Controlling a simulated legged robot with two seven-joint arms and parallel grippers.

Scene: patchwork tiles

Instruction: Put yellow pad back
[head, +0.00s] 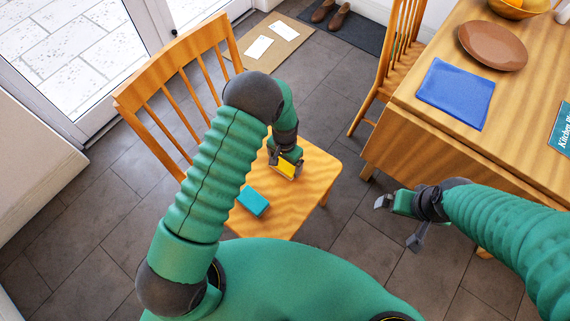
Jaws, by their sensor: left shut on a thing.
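The yellow pad (286,170) is between the fingers of my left gripper (287,165), over the seat of the wooden chair (312,188). My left gripper is shut on the pad. I cannot tell whether the pad touches the seat. A teal pad (253,201) lies on the same seat, nearer to me and to the left. My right gripper (397,221) is over the floor to the right of the chair. Its fingers are spread apart and it is empty.
A wooden table (400,145) at the right bears a blue cloth (455,93), a brown plate (492,46), a bowl (518,8) and a teal book (563,130). A second chair (397,60) stands beside it. Shoes (330,14) and a mat (268,52) lie behind.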

